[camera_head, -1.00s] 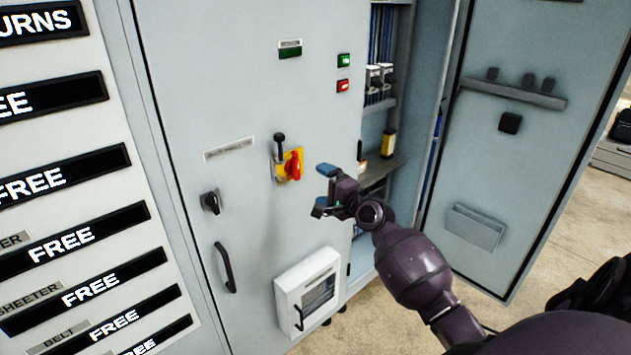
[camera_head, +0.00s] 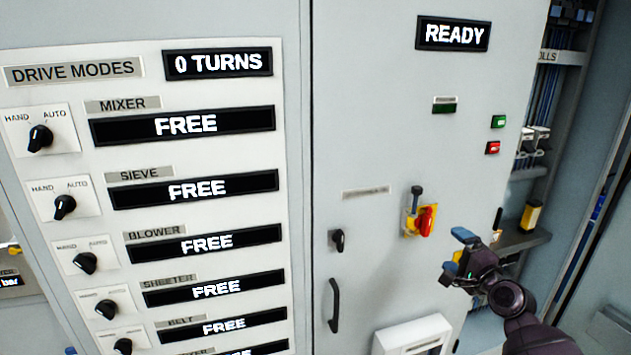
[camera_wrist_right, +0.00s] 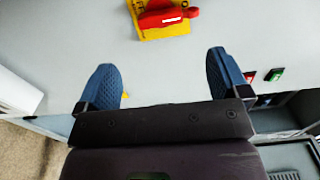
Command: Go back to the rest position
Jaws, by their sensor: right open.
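My right gripper (camera_head: 457,254) is open and empty in front of the grey cabinet door (camera_head: 375,120). Its two blue finger pads stand wide apart in the right wrist view (camera_wrist_right: 163,85). The red rotary switch on its yellow plate (camera_head: 420,221) is left of and a little above the gripper in the head view. In the right wrist view the red switch (camera_wrist_right: 168,14) lies beyond the fingertips, apart from them. My left gripper is in neither view.
A drive modes panel (camera_head: 205,88) with several knobs and FREE displays stands at the left. A READY display (camera_head: 453,34) is on the door. A black door handle (camera_head: 334,305) and a white box (camera_head: 413,336) sit lower. The open cabinet section (camera_head: 545,165) is at the right.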

